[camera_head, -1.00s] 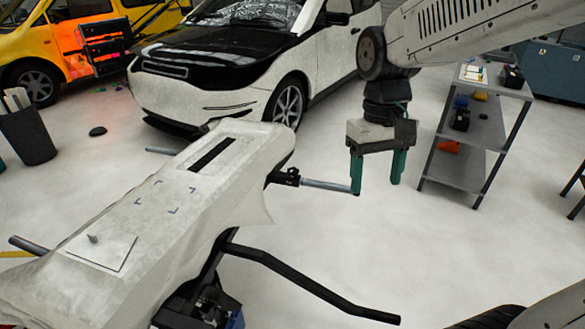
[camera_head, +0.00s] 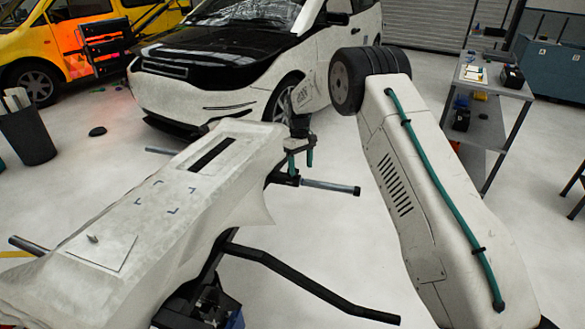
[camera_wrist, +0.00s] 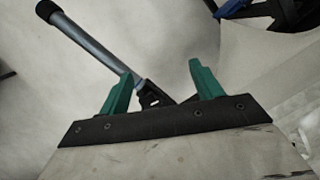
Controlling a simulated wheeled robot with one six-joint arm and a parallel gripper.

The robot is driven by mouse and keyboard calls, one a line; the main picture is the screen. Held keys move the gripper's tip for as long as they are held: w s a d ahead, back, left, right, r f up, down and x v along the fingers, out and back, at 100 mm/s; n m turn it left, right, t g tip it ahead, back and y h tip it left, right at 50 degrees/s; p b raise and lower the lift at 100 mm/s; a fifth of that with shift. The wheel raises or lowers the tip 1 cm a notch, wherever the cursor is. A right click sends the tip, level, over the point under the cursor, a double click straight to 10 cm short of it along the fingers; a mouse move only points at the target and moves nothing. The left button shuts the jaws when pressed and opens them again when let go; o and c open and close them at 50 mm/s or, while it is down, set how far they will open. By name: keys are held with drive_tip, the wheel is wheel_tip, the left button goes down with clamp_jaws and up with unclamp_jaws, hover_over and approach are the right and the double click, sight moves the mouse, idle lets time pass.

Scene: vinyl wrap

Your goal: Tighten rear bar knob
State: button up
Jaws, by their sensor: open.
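A grey bar (camera_head: 328,186) with a black end cap sticks out from the right side of the wrapped stand. A dark clamp fitting (camera_head: 287,179) holds its inner end. In the wrist view the bar (camera_wrist: 90,45) runs from upper left to a dark knob-like part (camera_wrist: 152,97) between the finger bases. My gripper (camera_head: 301,164) is open, fingers pointing down, just above the clamp fitting. The wrist view shows both green fingers (camera_wrist: 161,72) apart, with no object clearly gripped. I cannot tell whether a finger touches the knob, and its exact shape is unclear.
The white-wrapped panel (camera_head: 150,205) lies left of the clamp. A long black bar (camera_head: 310,288) juts out nearer to me. A white car (camera_head: 205,100) stands behind, and a shelf cart (camera_head: 485,130) stands at right. The floor right of the bar is partly clear.

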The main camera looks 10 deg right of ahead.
drive_tip(key=w+n, duration=0.1)
drive_tip(key=w, duration=0.2)
drive_tip(key=w+n+t, duration=0.1)
drive_tip(key=w, duration=0.2)
drive_tip(key=w+t, duration=0.1)
drive_tip(key=w, duration=0.2)
drive_tip(key=shift+w+a+r+n, duration=0.1)
drive_tip(key=shift+w+a+n, duration=0.15)
drive_tip(key=shift+w+n, duration=0.15)
drive_tip(key=shift+s+f, duration=0.15)
drive_tip(key=shift+f, duration=0.05)
drive_tip(key=shift+f+n, duration=0.3)
drive_tip(key=shift+f, duration=0.05)
wheel_tip(320, 180, down, 7)
drive_tip(key=shift+r, duration=0.1)
drive_tip(key=shift+c, duration=0.4)
drive_tip(key=c, duration=0.9)
